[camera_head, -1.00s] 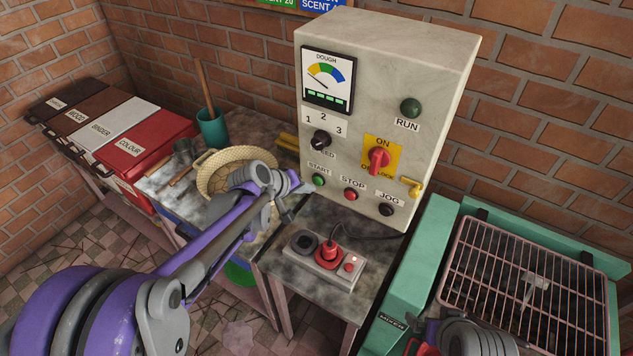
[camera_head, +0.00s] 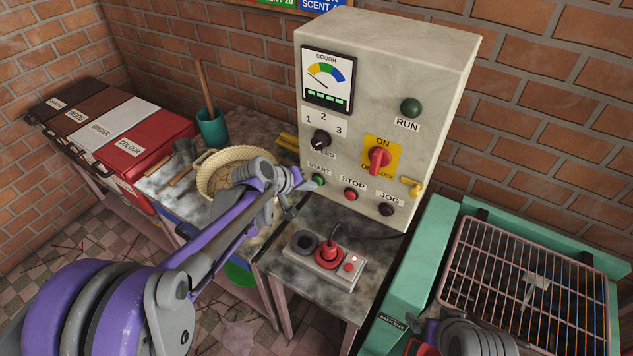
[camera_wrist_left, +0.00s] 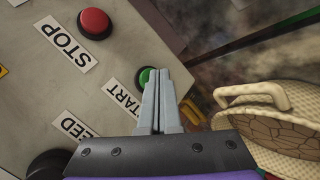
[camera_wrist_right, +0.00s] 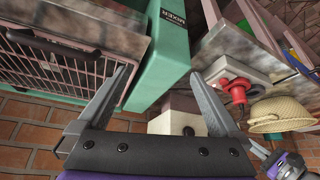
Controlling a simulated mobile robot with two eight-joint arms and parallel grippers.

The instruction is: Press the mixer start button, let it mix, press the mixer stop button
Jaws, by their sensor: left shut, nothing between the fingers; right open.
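The grey control box (camera_head: 440,70) stands on the table by the wall. Its green START button (camera_head: 318,180) is at the lower left, the red STOP button (camera_head: 351,194) to its right. My left gripper (camera_head: 312,186) is shut and empty, its tips at the START button; contact cannot be told. In the left wrist view the fingertips (camera_wrist_left: 158,75) overlap the edge of the green START button (camera_wrist_left: 144,76), and the red STOP button (camera_wrist_left: 95,23) is up and left. The green RUN lamp (camera_head: 410,107) looks dark. My right gripper (camera_wrist_right: 155,90) is open and empty, near the green mixer frame.
A small box with a red knob (camera_head: 328,256) sits on the table before the panel. A woven basket (camera_head: 222,165) is left of it. The green mixer (camera_head: 410,265) with its wire guard (camera_head: 530,280) stands at right. Coloured bins (camera_head: 150,140) are at far left.

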